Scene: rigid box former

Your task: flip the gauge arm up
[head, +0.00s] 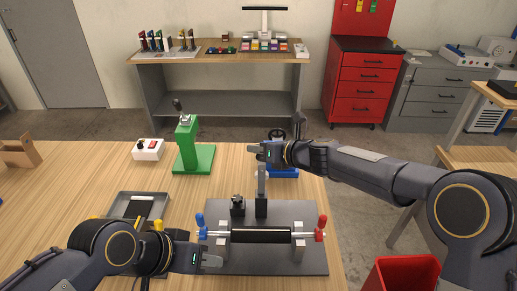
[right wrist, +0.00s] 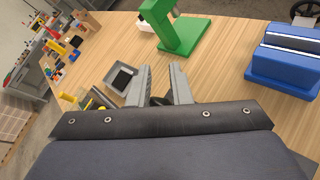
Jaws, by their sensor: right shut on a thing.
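The former is a dark grey plate (head: 310,262) with a black roller (head: 260,236), a blue handle (head: 200,222) at its left and a red handle (head: 320,228) at its right. A grey gauge arm (head: 262,182) stands roughly upright from a dark block behind the roller. My right gripper (head: 257,151) is at the top of this arm and shut on it. In the right wrist view a dark piece (right wrist: 159,100) shows between the fingers (right wrist: 160,82); the rest is hidden. My left gripper (head: 210,260) is low over the plate's front left; its jaw opening is unclear.
A green stand (head: 187,150) and a white switch box (head: 148,150) stand behind on the wooden table. A blue device (head: 284,172) is partly behind my right gripper. A grey tray (head: 140,204) lies left of the plate. A red bin (head: 403,274) stands at the right.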

